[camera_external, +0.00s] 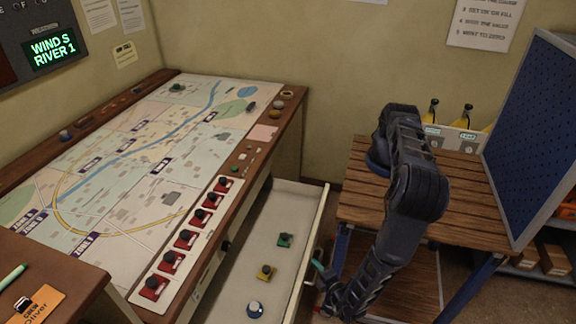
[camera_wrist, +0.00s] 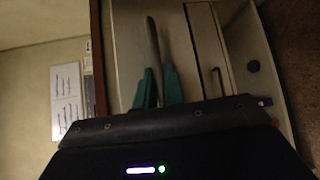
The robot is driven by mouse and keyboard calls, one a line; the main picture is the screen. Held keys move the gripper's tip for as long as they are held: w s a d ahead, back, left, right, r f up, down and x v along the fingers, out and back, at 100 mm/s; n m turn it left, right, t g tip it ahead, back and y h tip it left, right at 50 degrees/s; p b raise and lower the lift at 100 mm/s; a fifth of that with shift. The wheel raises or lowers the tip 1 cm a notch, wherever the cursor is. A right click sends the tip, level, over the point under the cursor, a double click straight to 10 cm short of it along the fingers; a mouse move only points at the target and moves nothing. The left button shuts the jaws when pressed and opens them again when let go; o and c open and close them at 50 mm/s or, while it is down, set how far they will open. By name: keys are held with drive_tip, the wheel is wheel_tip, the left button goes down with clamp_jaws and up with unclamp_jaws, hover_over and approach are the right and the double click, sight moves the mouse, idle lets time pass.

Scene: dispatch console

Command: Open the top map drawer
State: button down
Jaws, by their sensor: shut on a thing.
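The top map drawer (camera_external: 281,204) stands pulled out from the map console, its pale inside showing. My gripper (camera_external: 318,266) is low at the outer side of the drawer's front panel (camera_external: 319,222). In the wrist view its teal fingers (camera_wrist: 158,86) are shut on a slim pale bar, seemingly the drawer's handle (camera_wrist: 153,42). The handle is hidden in the external view.
The console's map top (camera_external: 130,150) has red switches along its near edge. Another handle (camera_wrist: 218,82) shows on a front beside my fingers in the wrist view.

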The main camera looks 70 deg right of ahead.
drive_tip(key=shift+s, duration=1.4)
drive_tip(key=c, duration=1.8)
unclamp_jaws()
drive_tip(key=shift+o, duration=0.2)
drive_tip(key=shift+a, duration=0.1)
drive_tip(key=v, duration=1)
drive_tip(key=shift+s+a, duration=0.2)
drive_tip(key=shift+s, duration=0.05)
